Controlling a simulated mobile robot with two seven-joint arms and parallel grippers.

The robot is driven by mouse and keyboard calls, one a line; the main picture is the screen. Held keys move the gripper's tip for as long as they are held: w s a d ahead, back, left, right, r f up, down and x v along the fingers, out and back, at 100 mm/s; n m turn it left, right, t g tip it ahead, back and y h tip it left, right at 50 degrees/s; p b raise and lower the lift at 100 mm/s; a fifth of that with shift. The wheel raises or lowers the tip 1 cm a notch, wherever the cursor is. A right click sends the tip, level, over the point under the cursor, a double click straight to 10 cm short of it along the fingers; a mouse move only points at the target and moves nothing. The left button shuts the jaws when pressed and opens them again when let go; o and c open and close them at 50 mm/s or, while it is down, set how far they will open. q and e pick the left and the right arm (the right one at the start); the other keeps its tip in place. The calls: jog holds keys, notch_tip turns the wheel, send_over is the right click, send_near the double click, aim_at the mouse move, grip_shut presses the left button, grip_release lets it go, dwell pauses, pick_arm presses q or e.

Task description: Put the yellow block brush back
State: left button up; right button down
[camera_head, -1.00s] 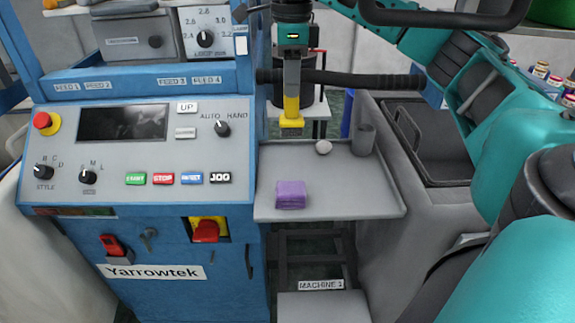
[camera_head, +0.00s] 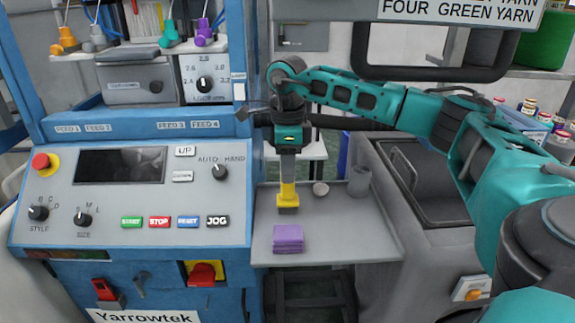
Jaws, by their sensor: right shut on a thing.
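My right gripper (camera_head: 288,176) points straight down over the grey side tray (camera_head: 340,230) of the blue machine. It is shut on the yellow block brush (camera_head: 288,195), which hangs upright below it with its dark bristle end down. I cannot tell whether the bristles touch the tray. My left gripper is not in view.
A small pale round thing (camera_head: 320,188) and a grey cup (camera_head: 359,181) stand at the tray's back. The blue machine's control panel (camera_head: 130,200) borders the tray on the left. A dark bin (camera_head: 425,180) stands at right. The tray's front right is clear.

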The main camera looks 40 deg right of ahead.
jog(key=c, duration=0.9)
grip_release()
jog(key=shift+f+b, duration=0.25)
jog(key=shift+b, duration=0.15)
jog(key=r, duration=0.4)
jog(key=s+r, duration=0.1)
jog(key=r, duration=0.3)
jog(key=r+p, duration=0.1)
jog(key=r, duration=0.4)
jog(key=shift+s+d, duration=0.2)
jog(key=shift+d, duration=0.05)
